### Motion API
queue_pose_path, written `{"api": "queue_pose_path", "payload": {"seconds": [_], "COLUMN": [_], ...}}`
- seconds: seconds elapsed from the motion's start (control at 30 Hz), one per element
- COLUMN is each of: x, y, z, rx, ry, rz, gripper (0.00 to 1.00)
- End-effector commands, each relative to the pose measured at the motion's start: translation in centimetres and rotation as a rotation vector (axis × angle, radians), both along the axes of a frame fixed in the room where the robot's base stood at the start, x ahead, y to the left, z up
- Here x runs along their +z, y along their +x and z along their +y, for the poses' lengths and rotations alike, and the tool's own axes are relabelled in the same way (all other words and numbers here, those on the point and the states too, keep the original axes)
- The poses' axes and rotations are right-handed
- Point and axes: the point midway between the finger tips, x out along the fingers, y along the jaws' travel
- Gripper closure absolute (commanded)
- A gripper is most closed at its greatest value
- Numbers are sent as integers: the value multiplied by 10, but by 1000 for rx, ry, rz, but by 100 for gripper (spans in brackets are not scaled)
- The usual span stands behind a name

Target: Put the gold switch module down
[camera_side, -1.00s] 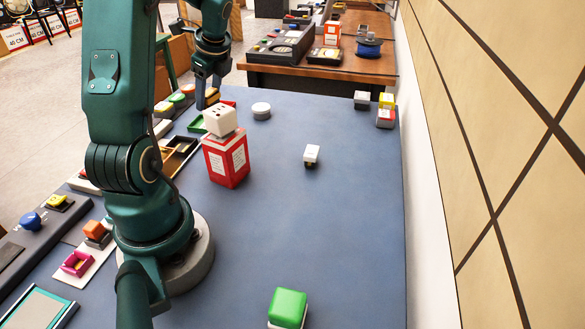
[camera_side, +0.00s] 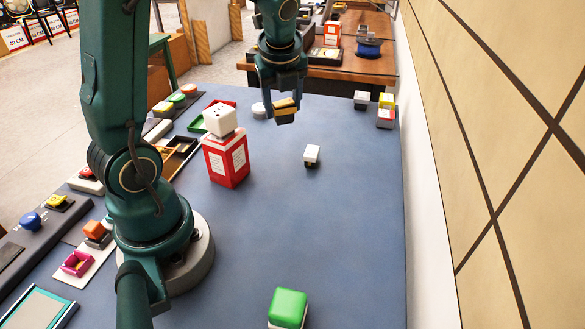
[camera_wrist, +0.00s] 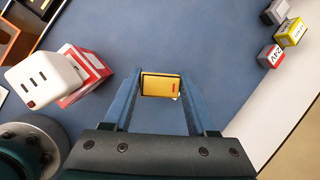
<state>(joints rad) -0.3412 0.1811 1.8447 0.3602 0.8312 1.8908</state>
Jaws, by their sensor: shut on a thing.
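The gold switch module (camera_side: 285,110) is a small block with a gold face and a dark lower part. It hangs between the fingers of my gripper (camera_side: 284,98), above the blue table toward its far end. The module is apart from the table in the side view. Its underside is hidden.
A red box (camera_side: 227,160) with a white block (camera_side: 220,120) on top stands left of centre. A small white-and-black module (camera_side: 311,155) and a green block (camera_side: 288,307) stand on the blue table (camera_side: 350,215). Small cubes (camera_side: 385,117) sit at the right edge. Much of the table's right half is clear.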

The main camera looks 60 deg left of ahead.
Motion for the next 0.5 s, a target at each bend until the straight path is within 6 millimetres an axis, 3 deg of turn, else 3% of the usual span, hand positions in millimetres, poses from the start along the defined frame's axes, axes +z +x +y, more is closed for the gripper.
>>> {"api": "queue_pose_path", "payload": {"seconds": [0.1,0.33,0.5], "x": [2,1,-15], "y": [9,17,28], "z": [-30,-56,-83], "rx": [-102,-182,-194], "ry": [1,1,0], "rz": [-5,-8,-5], "gripper": [96,96,96]}}
